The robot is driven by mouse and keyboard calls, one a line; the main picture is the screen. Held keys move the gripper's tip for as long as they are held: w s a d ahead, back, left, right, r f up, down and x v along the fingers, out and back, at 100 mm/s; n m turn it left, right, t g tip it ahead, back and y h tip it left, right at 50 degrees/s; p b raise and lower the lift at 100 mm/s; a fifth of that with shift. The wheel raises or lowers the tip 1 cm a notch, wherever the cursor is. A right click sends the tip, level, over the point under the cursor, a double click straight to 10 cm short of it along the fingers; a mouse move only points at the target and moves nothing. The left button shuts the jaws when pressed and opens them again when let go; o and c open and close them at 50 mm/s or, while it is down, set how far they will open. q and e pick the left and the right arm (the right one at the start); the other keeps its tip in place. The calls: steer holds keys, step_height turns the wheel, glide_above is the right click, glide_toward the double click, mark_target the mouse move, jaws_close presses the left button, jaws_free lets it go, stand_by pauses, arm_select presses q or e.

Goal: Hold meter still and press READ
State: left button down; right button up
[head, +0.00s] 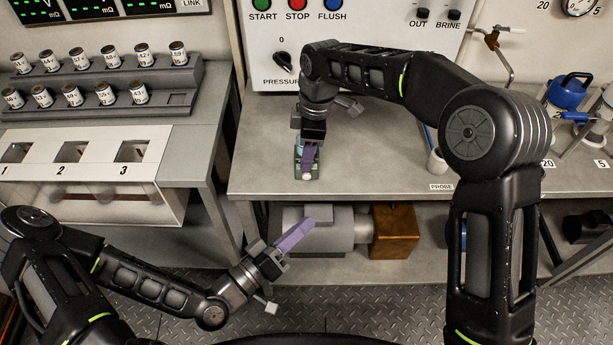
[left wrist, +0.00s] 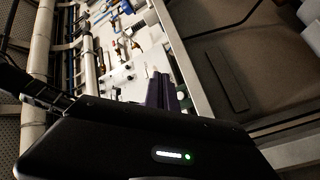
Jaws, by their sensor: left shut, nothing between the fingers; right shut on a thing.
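The meter (head: 307,174) is a small dark device with a pale round spot at its near end, on the grey bench top near its front edge. My right gripper (head: 308,158) comes down over it from behind and is shut on it. The purple fingers and the wrist cover much of the meter. The READ button cannot be made out. My left gripper (head: 308,225) is shut and empty, in front of and below the bench edge, apart from the meter. Its purple fingers also show in the left wrist view (left wrist: 161,90).
A control panel (head: 350,40) with START, STOP and FLUSH buttons stands behind the bench. A rack of several labelled vials (head: 100,88) is at the left. A grey cylinder (head: 325,232) and a brown block (head: 394,230) are below the bench. The bench top left of the meter is clear.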

mark_target(302, 194)
arm_select(q)
steer(key=shift+w, duration=0.15)
steer(key=shift+w, duration=4.3)
steer(key=shift+w, duration=0.15)
steer(key=shift+w, duration=0.3)
steer(key=shift+w, duration=0.45)
steer(key=shift+s, duration=0.9)
